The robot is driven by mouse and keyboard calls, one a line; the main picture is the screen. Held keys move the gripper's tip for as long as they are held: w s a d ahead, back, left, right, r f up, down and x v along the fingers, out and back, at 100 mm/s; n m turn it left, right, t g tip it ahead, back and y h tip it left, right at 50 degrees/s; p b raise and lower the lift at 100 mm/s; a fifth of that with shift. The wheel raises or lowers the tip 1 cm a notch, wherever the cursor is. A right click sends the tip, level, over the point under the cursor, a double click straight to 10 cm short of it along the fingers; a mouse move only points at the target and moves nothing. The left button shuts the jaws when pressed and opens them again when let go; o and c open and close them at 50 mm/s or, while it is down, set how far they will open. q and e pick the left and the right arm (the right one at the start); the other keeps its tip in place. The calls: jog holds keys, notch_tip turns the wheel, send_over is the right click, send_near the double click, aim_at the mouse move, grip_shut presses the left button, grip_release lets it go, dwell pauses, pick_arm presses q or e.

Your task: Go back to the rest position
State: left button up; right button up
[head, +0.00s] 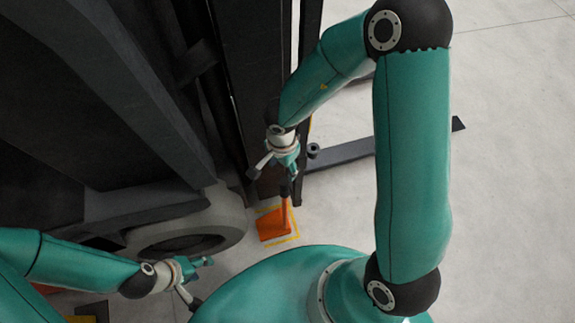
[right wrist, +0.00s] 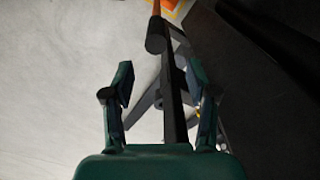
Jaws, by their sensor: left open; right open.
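My right gripper (head: 275,173) hangs below the teal right arm, in front of the dark structure. In the right wrist view its two fingers stand wide apart (right wrist: 161,88), and it is open. A long dark rod (right wrist: 172,105) shows between the fingers in that view; I cannot tell whether it touches them. A thin copper-coloured tube (head: 284,213) with a dark upper part stands at an orange block (head: 271,227) on the floor, just below the right gripper. My left gripper (head: 199,283) is open and empty at the lower left, near a grey round opening.
Tall dark machinery (head: 95,85) fills the left side. A grey ring-shaped housing (head: 225,213) stands between the grippers. A yellow outline (head: 294,224) surrounds the orange block. A dark floor beam (head: 345,153) runs right. Pale floor (head: 510,150) is clear at the right.

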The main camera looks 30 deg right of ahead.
dwell(0.4)
jog(key=shift+r, duration=0.1)
jog(key=shift+d+r+p, duration=0.1)
jog(key=shift+d+p, duration=0.05)
jog(key=shift+p, duration=0.25)
jog(key=s+d+f+n+h+p, duration=0.1)
jog(key=s+d+f+n+p, duration=0.2)
jog(key=s+f+n+p, duration=0.25)
jog(key=s+a+r+n+y+p, duration=0.1)
jog(key=s+a+n+y, duration=0.3)
jog(key=a, duration=0.6)
jog(key=n+y, duration=0.1)
jog(key=n, duration=0.1)
jog(key=shift+r+n, duration=0.2)
jog(key=shift+n, duration=0.15)
